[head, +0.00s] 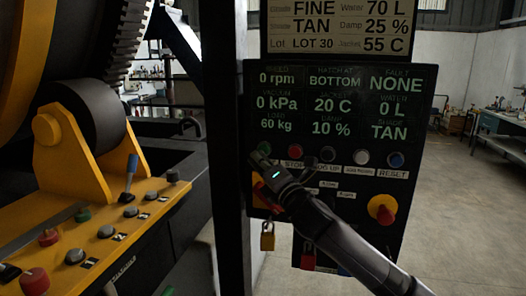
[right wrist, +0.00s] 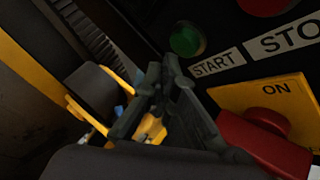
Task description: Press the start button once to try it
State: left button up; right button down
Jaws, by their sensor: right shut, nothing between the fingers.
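The start button is a round green button (right wrist: 186,40) above a START label (right wrist: 217,63) in the right wrist view. In the head view it sits at the left end of the panel's button row, where my gripper covers most of that spot. My right gripper (head: 257,161) is shut and empty at the panel's left edge. In the right wrist view its fingertips (right wrist: 162,68) are just left of and below the green button. I cannot tell whether they touch the panel. My left gripper is not in view.
The black control panel (head: 345,165) shows 0 rpm and fault NONE. A red knob on yellow (head: 382,209) and a padlock (head: 267,236) are on its lower part. A red switch handle on a yellow ON plate (right wrist: 262,95) is below START. A yellow console (head: 95,235) stands left.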

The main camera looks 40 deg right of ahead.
jog(key=shift+a, duration=0.15)
jog(key=shift+s+a, duration=1.65)
jog(key=shift+a, duration=0.15)
jog(key=shift+f, duration=0.1)
